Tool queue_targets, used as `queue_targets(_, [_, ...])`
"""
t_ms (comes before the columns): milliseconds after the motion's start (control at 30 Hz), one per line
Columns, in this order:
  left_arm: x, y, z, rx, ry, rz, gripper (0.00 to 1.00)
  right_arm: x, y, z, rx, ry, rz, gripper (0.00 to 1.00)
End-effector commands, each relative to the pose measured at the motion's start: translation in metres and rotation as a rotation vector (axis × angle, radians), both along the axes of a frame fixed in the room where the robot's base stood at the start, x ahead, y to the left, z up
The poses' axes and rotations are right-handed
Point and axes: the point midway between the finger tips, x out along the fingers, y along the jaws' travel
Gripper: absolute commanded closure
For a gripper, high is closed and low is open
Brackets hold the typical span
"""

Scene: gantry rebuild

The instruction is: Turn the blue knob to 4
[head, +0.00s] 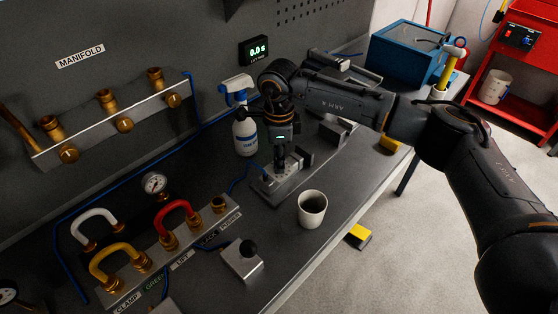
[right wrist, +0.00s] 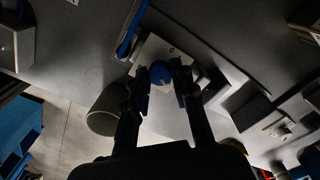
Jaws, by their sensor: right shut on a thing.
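The blue knob (right wrist: 161,74) sits on a light metal plate (right wrist: 149,48) in the right wrist view. A small dark mark, perhaps a 0, shows on the plate beyond the knob. My right gripper (right wrist: 166,80) has its two fingers on either side of the knob and is shut on it. In the head view my right gripper (head: 279,164) points down at the plate (head: 268,190), and its fingers hide the knob. I cannot read the knob's setting or see a 4. My left gripper is in neither view.
A white cup (head: 312,208) stands close in front of the plate. A spray bottle (head: 244,130) stands behind it, left of my right gripper. A box with a black ball-topped lever (head: 243,258) and hose fittings (head: 175,225) are to the left. A display (head: 256,50) reads 0.0 s.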

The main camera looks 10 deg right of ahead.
Motion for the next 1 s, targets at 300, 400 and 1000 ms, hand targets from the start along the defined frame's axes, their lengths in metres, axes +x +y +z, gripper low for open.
queue_targets(300, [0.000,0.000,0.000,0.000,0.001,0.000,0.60,0.000,0.000,0.000,0.000,0.000,0.000,1.00])
queue_targets(400, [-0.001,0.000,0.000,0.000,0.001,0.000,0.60,0.000,0.000,0.000,0.000,0.000,0.000,0.54])
queue_targets(1000, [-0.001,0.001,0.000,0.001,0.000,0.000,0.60,0.001,0.001,0.039,0.002,-0.005,0.000,0.52])
